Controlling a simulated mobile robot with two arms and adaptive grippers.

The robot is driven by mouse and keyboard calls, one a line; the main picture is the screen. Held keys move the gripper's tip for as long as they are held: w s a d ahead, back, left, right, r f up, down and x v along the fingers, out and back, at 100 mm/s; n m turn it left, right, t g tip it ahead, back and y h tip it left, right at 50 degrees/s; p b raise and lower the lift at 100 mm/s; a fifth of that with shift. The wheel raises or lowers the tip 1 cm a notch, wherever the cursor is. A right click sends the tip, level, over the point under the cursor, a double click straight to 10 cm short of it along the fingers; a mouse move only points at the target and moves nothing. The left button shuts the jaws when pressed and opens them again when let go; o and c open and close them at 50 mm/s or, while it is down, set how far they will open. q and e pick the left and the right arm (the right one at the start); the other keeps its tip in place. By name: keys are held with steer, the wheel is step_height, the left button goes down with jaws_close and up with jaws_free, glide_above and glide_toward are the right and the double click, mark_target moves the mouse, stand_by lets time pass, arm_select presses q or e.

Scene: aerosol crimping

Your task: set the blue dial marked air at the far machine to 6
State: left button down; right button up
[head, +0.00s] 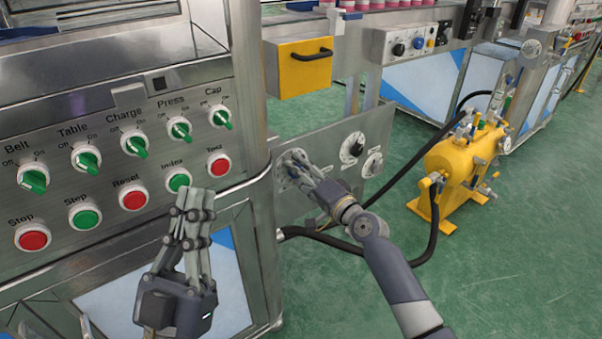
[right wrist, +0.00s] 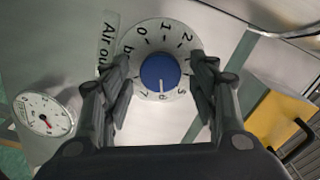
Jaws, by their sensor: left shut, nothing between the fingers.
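In the right wrist view a blue dial (right wrist: 160,74) sits on a round white scale. Its white mark points down at the 6. A label beside it (right wrist: 106,45) reads "Air ou", the rest covered. My right gripper (right wrist: 162,80) is open, with one finger on each side of the blue dial and a gap between each finger and the knob. In the head view my right gripper (head: 293,163) is at the low metal panel (head: 325,142) and hides this dial. My left gripper (head: 194,198) is shut and empty in front of the near control panel.
The near panel (head: 75,110) carries green switches and red and green buttons. A gauge (right wrist: 44,115) shows in the wrist view. A yellow box (head: 303,68) hangs above; a yellow tank (head: 460,165) stands on open green floor.

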steer(key=shift+s, duration=0.1)
steer(key=v, duration=1.2)
stand_by(0.4)
